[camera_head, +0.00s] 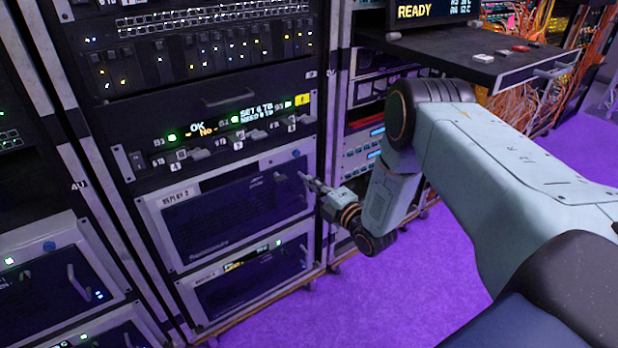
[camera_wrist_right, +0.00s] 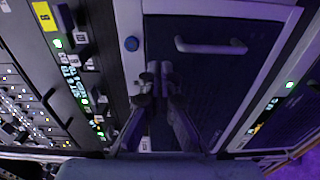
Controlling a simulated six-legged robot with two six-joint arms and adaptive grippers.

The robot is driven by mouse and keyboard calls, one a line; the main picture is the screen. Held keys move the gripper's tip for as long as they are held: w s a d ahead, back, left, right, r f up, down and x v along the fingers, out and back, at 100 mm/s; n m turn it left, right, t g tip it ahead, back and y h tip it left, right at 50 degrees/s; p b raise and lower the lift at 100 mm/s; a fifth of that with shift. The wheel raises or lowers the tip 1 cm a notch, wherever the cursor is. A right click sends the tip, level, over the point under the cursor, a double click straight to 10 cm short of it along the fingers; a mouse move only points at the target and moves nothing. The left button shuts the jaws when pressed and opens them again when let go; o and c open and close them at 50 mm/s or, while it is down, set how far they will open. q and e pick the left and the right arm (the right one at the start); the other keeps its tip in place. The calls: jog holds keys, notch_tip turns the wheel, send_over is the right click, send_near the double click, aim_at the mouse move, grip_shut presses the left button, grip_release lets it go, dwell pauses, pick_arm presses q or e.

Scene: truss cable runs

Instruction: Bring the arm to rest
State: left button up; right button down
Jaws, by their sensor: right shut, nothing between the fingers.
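My right gripper (camera_head: 308,181) is at the end of my right arm, which comes in from the right in the head view. Its fingers are shut and empty. They point at the right side of the rack unit labelled "REPLAY 2" (camera_head: 230,222), close to its handle; I cannot tell whether they touch it. My left gripper is not in view.
Above is a panel with "OK" and "NO" displays (camera_head: 205,130) and several small switches. A lower unit (camera_head: 250,282) sits beneath. A shelf (camera_head: 470,62) with small items juts out behind my arm, near orange cables (camera_head: 520,105). The purple floor (camera_head: 420,285) is clear.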

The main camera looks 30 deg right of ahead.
jog(key=s+p, duration=0.2)
jog(key=s, duration=0.5)
jog(key=shift+s+d, duration=0.35)
jog(key=s+a+f+m+g+h, duration=0.1)
jog(key=s+a+f+m+g, duration=0.2)
jog(key=s+f+m+g, duration=0.35)
jog(key=s+a+f+m+g+h, duration=0.1)
jog(key=s+a+f+m+g, duration=0.25)
jog(key=s+f+m, duration=0.45)
jog(key=s+a+r+m+g, duration=0.2)
jog(key=s+a+g, duration=0.1)
jog(key=s, duration=0.7)
jog(key=s+a+r+m+g, duration=0.2)
jog(key=s+a+m+g, duration=0.1)
jog(key=s, duration=0.8)
jog(key=shift+r+g+p, duration=0.3)
jog(key=shift+g, duration=0.6)
